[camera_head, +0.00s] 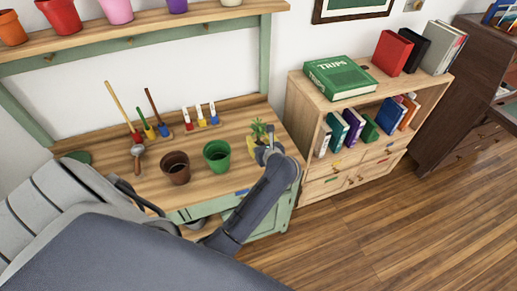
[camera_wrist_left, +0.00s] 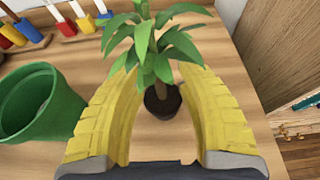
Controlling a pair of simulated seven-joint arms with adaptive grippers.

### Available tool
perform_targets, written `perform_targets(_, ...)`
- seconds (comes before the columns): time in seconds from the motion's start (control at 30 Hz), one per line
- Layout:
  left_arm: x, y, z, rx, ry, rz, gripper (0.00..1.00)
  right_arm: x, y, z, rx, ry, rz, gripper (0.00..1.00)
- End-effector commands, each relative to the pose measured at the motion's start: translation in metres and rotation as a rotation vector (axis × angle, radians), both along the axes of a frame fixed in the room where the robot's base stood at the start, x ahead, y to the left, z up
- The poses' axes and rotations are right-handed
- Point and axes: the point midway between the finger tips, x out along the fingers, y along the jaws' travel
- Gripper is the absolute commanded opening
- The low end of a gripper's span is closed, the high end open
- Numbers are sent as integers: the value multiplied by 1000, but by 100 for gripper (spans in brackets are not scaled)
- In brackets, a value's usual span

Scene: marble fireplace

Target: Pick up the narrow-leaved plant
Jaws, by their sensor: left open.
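The plant (camera_head: 259,128) has long, pointed green leaves and stands at the right end of the wooden potting bench (camera_head: 227,131). In the left wrist view the plant (camera_wrist_left: 153,41) shows a short stem above a dark, round base on the bench top. My left gripper (camera_head: 261,152) is right at the plant on its near side. In the left wrist view its yellow fingers (camera_wrist_left: 158,78) are spread apart, with the stem between them and the leaves over the fingertips. I cannot tell whether a finger touches the plant. My right gripper is not in view.
A green pot (camera_head: 216,157) stands left of the plant, with a brown pot (camera_head: 175,168) beside it. A small trowel (camera_head: 137,155), long-handled tools and white-topped markers (camera_head: 199,114) are farther left and back. A bookcase (camera_head: 325,91) stands to the right.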

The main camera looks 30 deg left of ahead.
Motion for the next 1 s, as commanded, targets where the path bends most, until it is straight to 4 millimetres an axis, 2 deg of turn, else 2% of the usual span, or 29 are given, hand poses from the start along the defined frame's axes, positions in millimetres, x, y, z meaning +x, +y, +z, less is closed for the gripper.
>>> perform_targets(0.07, 0, 0, 0, 0, 0, 0, 38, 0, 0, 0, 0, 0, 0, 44)
perform_targets(0.4, 0, 0, 0, 1, 1, 0, 0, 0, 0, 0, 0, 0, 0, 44)
perform_targets(1.0, 0, 0, 2, 0, 0, 0, 0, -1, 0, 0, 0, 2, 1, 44)
